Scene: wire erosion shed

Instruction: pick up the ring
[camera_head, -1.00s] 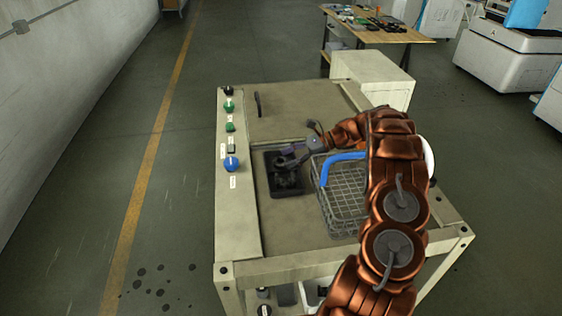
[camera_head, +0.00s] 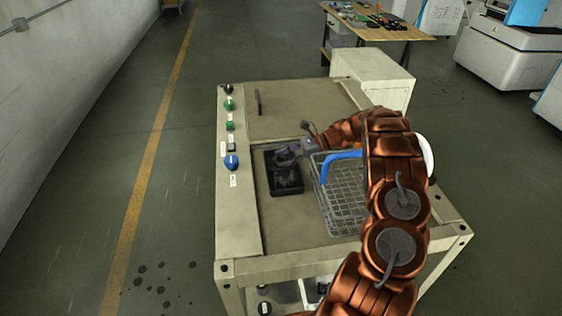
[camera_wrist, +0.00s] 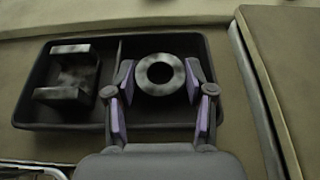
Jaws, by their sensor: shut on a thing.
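The ring (camera_wrist: 141,76), a mottled grey and black metal ring with a round hole, shows in the wrist view in the right compartment of a black divided tray (camera_wrist: 215,72). My gripper (camera_wrist: 160,82) has one purple-padded finger on each side of the ring and is shut on it. I cannot tell whether the ring still touches the tray floor. In the head view my gripper (camera_head: 287,158) is over the far part of the tray (camera_head: 287,193) and hides the ring. A mottled U-shaped block (camera_wrist: 68,82) lies in the left compartment.
A wire basket (camera_head: 345,200) with a blue handle (camera_head: 341,158) stands right of the tray on the machine top (camera_head: 290,235). A panel with knobs (camera_head: 231,162) runs along the left edge. The machine top in front of the tray is clear.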

